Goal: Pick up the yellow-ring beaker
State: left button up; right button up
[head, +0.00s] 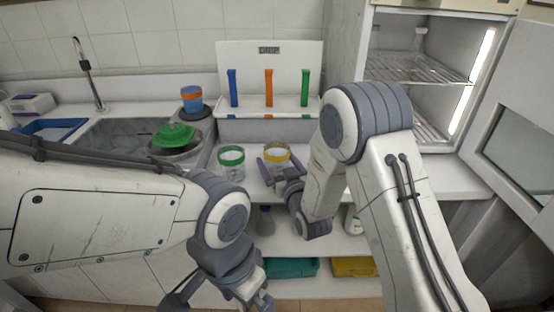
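The yellow-ring beaker (277,151) stands upright on the white counter, a clear glass with a yellow band at its rim. My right gripper (279,168) is at its near side with its fingers spread, one toward the beaker's left side and one toward its right. The lower part of the beaker is partly hidden by the gripper, and I cannot tell whether the fingers touch it. A green-ring beaker (231,163) stands just to the left. My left gripper (256,302) hangs low at the bottom edge, away from the beakers, and its fingertips are not clear.
A white rack (290,104) with blue, orange and green items stands behind the beakers. A sink (115,138) with a green-topped pot (174,137) is at left. An open cabinet (420,95) is at right. Bottles and coloured trays sit on a shelf below.

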jog(key=shift+w, duration=0.1)
jog(key=shift+c, duration=0.3)
jog(key=c, duration=1.2)
